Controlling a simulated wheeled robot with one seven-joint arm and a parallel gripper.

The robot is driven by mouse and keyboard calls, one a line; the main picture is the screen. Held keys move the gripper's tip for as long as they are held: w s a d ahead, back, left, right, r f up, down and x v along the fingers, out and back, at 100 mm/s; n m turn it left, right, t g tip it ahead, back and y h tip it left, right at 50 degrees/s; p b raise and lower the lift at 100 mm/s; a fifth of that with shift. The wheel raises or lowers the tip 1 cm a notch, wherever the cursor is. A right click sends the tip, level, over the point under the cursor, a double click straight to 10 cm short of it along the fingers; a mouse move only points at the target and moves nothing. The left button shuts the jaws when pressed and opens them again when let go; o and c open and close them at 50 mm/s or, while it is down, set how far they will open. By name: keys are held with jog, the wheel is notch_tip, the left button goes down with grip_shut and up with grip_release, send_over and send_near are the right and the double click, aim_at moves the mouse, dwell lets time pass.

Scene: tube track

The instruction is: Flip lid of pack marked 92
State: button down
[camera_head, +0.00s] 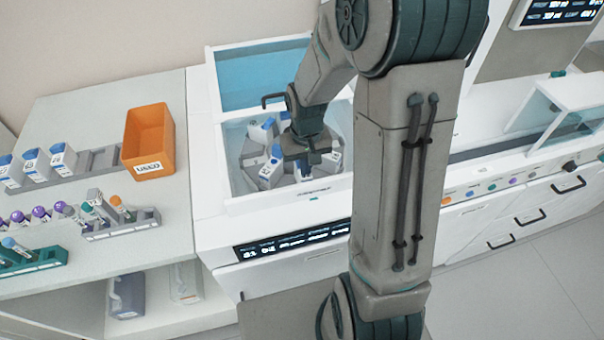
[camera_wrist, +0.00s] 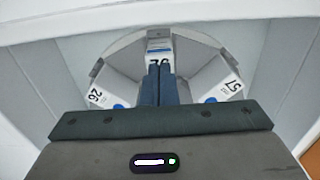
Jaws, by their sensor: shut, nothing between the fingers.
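My gripper (camera_head: 312,160) is shut and empty, pointing down into the open well of the white machine. In the wrist view its closed fingertips (camera_wrist: 160,68) overlap the middle pack (camera_wrist: 159,47), hiding part of its number, so I cannot read it fully. Whether they touch is unclear. A pack marked 26 (camera_wrist: 97,97) lies to the left and a pack marked 57 (camera_wrist: 232,88) to the right; both show a blue spot. In the head view, white packs with blue tops (camera_head: 270,174) sit in the grey round carousel (camera_head: 250,157), partly hidden by my gripper.
The well's clear bluish cover (camera_head: 260,75) stands raised behind. The well's white front rim (camera_head: 290,197) and side walls surround my gripper closely. On the left bench are an orange bin (camera_head: 148,140), more packs (camera_head: 36,163) and tube racks (camera_head: 122,222).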

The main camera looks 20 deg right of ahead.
jog(key=shift+w, duration=0.6)
dwell(0.5)
jog(key=shift+w+r+p, duration=0.3)
jog(key=shift+w+r, duration=0.05)
jog(key=shift+r, duration=0.35)
dwell(0.9)
jog(key=shift+w+r, duration=0.5)
jog(key=shift+w, duration=0.15)
dwell(1.3)
jog(key=shift+s+r+p, duration=0.1)
jog(key=shift+r+p, duration=0.05)
jog(key=shift+p, duration=0.25)
jog(key=shift+s+r, duration=0.35)
jog(key=shift+r, duration=0.15)
jog(key=shift+s, duration=0.1)
jog(key=shift+s+f, duration=0.15)
jog(key=shift+s, duration=0.4)
jog(key=shift+s+f, duration=0.15)
jog(key=shift+s, duration=0.35)
jog(key=shift+f, duration=0.1)
